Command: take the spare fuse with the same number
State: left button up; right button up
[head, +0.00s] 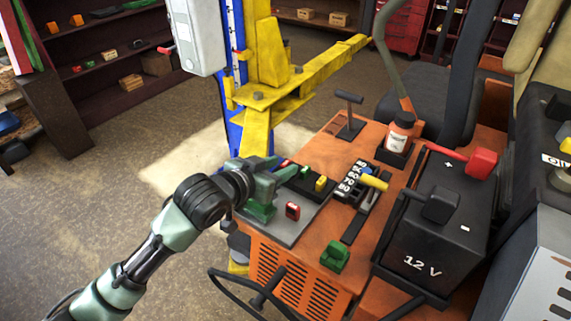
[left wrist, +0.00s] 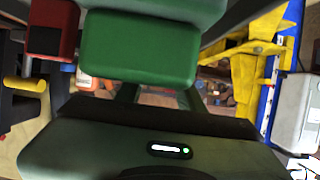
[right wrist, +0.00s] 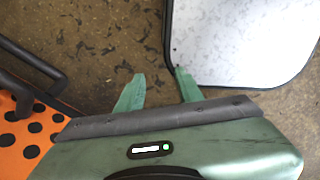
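A dark tray (head: 308,197) on the orange deck holds small coloured blocks that look like fuses: a yellow one (head: 321,183), a green one (head: 305,172) and a red one (head: 292,211) with a pale mark. Another green block (head: 335,257) lies on the deck in front. My left gripper (head: 276,172) is over the tray's left end, by a dark green block (head: 261,211). In the left wrist view a green block (left wrist: 138,52) covers the fingertips; its grip cannot be told. A red block (left wrist: 50,27) is beside it. My right gripper (right wrist: 156,82) is open and empty over the floor. No fuse number is readable.
A yellow lift arm (head: 300,75) stands behind.

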pick_arm(q)
jog(key=shift+w+d+f, duration=0.1)
jog(key=shift+w+d, duration=0.05)
pick_arm(e)
jog(key=shift+w+d, duration=0.3)
jog(key=shift+w, duration=0.05)
pick_arm(q)
grip_shut()
pick_arm(e)
jog(key=shift+s, duration=0.2)
